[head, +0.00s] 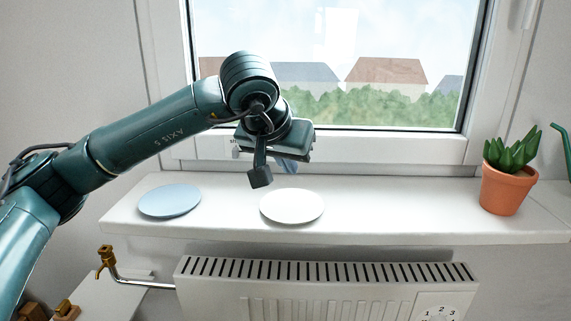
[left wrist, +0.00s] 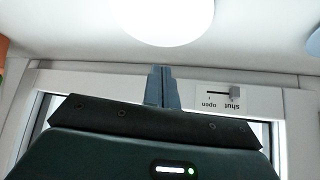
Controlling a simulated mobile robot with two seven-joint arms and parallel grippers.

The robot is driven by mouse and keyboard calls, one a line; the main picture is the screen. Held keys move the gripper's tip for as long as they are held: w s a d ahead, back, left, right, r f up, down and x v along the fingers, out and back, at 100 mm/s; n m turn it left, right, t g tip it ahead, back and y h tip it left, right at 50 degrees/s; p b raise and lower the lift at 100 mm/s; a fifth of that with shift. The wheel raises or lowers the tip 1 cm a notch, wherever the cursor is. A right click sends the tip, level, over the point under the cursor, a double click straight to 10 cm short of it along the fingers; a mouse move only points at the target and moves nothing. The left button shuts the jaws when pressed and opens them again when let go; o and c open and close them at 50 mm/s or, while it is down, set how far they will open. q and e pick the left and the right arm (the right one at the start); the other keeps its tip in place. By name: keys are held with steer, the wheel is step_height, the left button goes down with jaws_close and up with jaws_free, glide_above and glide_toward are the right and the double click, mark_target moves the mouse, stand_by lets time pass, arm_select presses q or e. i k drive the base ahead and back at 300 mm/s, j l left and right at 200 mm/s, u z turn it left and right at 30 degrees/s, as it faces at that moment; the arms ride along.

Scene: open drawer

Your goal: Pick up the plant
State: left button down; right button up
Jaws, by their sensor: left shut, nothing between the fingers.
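The plant (head: 511,157) is a green succulent in a terracotta pot (head: 507,190). It stands upright at the right end of the windowsill in the head view. An orange piece (left wrist: 3,58), likely its pot, shows at the left edge of the left wrist view. My left gripper (head: 287,168) is near the window frame, behind the white plate and far to the left of the plant. Its fingers (left wrist: 162,75) are together, with nothing between them; the arm partly hides them in the head view. My right gripper is not in view.
A white plate (head: 292,206) and a pale blue plate (head: 169,201) lie on the sill (head: 400,213). The sill is clear between white plate and plant. A dark green curved part (head: 561,140) is at the right edge. A radiator (head: 330,285) stands below.

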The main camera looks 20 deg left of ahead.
mark_target(507, 180)
steer(key=k, duration=1.05)
